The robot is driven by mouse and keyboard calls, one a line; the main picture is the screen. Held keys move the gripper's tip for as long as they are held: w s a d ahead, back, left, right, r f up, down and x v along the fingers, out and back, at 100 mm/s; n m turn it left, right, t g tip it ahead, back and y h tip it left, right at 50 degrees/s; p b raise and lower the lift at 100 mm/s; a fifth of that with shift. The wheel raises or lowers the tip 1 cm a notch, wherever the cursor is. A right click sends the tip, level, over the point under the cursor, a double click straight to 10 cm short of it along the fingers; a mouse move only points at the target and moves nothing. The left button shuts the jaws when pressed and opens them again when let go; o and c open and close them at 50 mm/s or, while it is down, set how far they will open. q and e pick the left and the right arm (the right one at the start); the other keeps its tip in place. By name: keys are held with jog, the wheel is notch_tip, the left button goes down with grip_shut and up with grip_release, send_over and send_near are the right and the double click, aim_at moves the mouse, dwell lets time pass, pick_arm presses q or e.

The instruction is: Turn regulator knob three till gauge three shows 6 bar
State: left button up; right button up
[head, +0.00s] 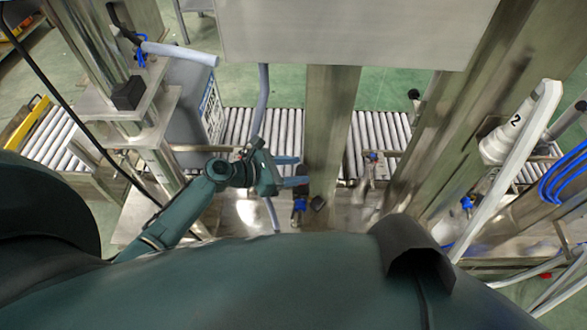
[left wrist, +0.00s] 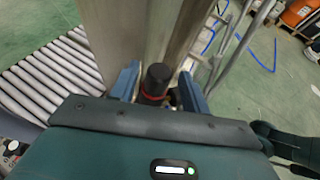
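A black knob with a red ring (left wrist: 155,82) stands in front of a metal post in the left wrist view. My left gripper (head: 297,172) is open in the head view, its blue fingers pointing right toward the metal post. In the left wrist view the two fingers (left wrist: 158,88) stand on either side of the knob, with narrow gaps showing. I cannot tell which number this knob has. A blue and black fitting (head: 300,204) sits just below the fingers in the head view. No gauge face can be read. My right gripper is not in view.
A metal post (head: 333,120) rises right beside my left gripper. A roller conveyor (head: 376,135) runs behind it. A grey hose (head: 262,100) hangs close to the left gripper. A white part marked 2 (head: 508,132) is at the right. A large metal panel (head: 350,30) hangs above.

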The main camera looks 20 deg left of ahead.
pick_arm(q)
jog(key=shift+o, duration=0.3)
jog(key=p+v, duration=0.1)
jog(key=v, duration=1.2)
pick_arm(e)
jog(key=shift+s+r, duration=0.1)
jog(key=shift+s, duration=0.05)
pick_arm(q)
jog(key=shift+a+r, duration=0.1)
